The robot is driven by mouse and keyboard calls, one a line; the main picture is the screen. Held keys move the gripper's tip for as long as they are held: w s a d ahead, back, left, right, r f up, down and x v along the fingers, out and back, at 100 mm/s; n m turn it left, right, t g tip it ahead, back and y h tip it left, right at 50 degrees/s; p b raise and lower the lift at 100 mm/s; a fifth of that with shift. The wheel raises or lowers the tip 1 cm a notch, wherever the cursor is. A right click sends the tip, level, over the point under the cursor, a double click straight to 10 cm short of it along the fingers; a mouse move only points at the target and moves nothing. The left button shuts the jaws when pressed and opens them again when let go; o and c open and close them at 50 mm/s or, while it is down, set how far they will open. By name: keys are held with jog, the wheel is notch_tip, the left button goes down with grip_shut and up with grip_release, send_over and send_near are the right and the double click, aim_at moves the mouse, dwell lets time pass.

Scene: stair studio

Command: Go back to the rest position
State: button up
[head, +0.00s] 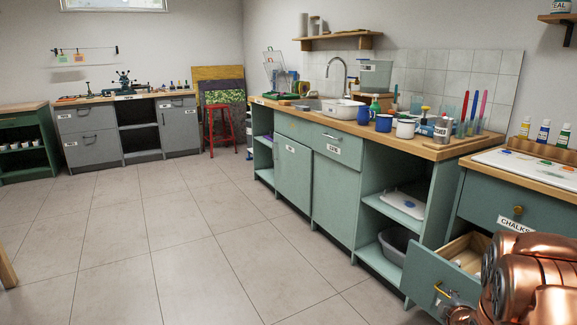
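My copper-coloured arm fills the bottom right corner of the head view. Part of my gripper (457,311) shows at the lower edge, close to the front of a pulled-out green drawer (425,272) and its brass handle (443,291). The fingertips are mostly cut off or hidden, so I cannot tell whether they are open or shut, or whether they touch the handle. The drawer stands open below a closed front with a round brass knob (518,210) and a CHALKS label (515,224). The drawer's inside is pale wood and partly hidden by my arm.
A green sink counter (340,187) with open shelves runs along the right wall, holding mugs, bottles and a sink. A white tray (530,165) lies on the worktop above the drawer. A red stool (219,128) stands at the back. The tiled floor (170,240) is clear.

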jog(key=s+a+r+m+g+p, duration=0.2)
jog(key=s+a+r+p, duration=0.15)
jog(key=r, duration=0.25)
jog(key=s+a+r+m+g+p, duration=0.2)
jog(key=a+r+p, duration=0.2)
jog(key=r+p, duration=0.15)
jog(key=s+a+r+m+g+y+p, duration=0.1)
jog(key=s+a+r+m+g+p, duration=0.1)
jog(key=s+a+r+p, duration=0.3)
jog(key=s+a+r+m+g+y+p, duration=0.1)
jog(key=s+a+r+m+g+p, duration=0.2)
jog(key=s+r, duration=0.9)
jog(key=s+a+r+m+g+y+p, duration=0.2)
jog(key=s+a+r+g+p, duration=0.3)
jog(key=s+a+r+p, duration=0.4)
jog(key=s+a+m, duration=0.1)
jog(key=s+a, duration=0.1)
jog(key=s, duration=0.4)
jog(key=shift+s+a, duration=0.3)
